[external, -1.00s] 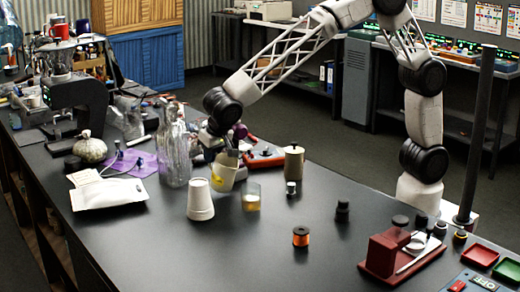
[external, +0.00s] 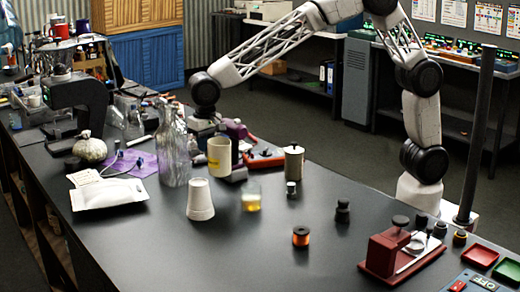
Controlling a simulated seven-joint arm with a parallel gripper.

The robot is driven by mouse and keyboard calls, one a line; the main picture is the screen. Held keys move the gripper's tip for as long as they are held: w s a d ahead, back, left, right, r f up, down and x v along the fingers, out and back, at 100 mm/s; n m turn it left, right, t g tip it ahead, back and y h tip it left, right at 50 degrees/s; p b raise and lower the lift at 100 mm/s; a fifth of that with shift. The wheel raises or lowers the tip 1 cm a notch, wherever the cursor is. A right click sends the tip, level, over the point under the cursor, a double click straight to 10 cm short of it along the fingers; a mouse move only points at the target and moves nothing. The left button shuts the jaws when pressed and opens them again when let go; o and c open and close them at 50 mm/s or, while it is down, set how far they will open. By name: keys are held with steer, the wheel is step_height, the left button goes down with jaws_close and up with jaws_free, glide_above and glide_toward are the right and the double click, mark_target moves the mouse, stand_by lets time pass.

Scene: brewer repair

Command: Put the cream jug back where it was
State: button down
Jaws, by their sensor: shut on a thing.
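The cream jug (external: 219,158), a cream-coloured vessel with a yellow mark, is upright in my gripper (external: 209,133). My gripper is shut on it from the far side, and the fingertips are mostly hidden behind the jug and arm. The jug is behind and left of a small glass (external: 251,198) holding pale and amber liquid, apart from it. I cannot tell whether the jug's base touches the counter.
A tall clear bottle (external: 174,155) stands close left of the jug. A white upturned cup (external: 200,200) is in front, a beige canister (external: 293,163) to the right. A red-based device (external: 264,159) lies behind. The front middle of the counter (external: 240,250) is clear.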

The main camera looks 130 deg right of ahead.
steer(key=shift+r, duration=0.25)
stand_by(0.3)
